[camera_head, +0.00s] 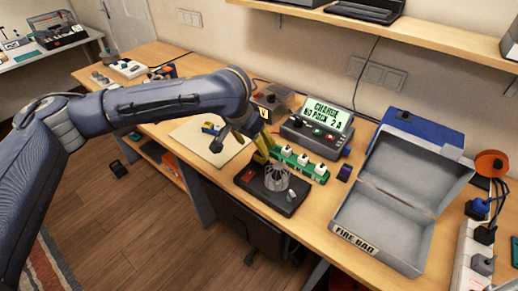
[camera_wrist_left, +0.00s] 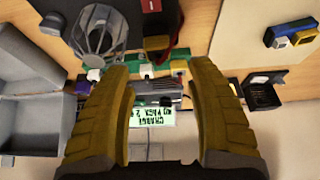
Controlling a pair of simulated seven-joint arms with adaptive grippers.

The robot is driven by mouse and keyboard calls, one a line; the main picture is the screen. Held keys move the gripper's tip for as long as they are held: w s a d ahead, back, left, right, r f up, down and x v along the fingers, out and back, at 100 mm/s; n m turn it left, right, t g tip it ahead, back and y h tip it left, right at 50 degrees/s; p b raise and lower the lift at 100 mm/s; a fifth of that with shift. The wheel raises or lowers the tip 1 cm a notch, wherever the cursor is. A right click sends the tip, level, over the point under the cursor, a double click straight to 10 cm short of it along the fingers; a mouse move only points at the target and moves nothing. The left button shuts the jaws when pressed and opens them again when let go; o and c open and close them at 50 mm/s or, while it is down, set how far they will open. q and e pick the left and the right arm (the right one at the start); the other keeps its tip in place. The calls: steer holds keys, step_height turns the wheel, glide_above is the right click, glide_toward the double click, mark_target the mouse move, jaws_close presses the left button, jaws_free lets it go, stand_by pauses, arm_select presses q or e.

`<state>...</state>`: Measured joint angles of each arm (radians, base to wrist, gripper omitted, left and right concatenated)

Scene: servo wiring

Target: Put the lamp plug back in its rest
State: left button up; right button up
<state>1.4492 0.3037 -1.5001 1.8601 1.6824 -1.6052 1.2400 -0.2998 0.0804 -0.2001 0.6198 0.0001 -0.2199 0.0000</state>
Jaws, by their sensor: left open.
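I cannot tell for certain which piece is the lamp plug or its rest. My left gripper (camera_head: 262,146) reaches down over the bench at a green strip (camera_head: 312,177) with several white blocks. In the left wrist view its yellow fingers (camera_wrist_left: 158,76) are spread apart with nothing clamped between them. A small black and orange piece (camera_wrist_left: 157,43) lies just beyond the fingertips. A black base (camera_head: 277,203) carries a grey wire cage (camera_head: 276,178) and a small grey block (camera_head: 292,195), also in the wrist view (camera_wrist_left: 52,25). My right gripper is out of view.
A charger (camera_head: 318,132) with a lit green display stands behind the strip. An open grey box (camera_head: 375,228) stands to the right. A white power strip (camera_head: 466,258) with dark plugs (camera_head: 484,235) and an orange disc (camera_head: 491,163) are at far right. A pale mat (camera_head: 232,152) lies left.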

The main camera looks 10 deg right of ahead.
arm_select(q)
steer(key=shift+v, duration=2.35)
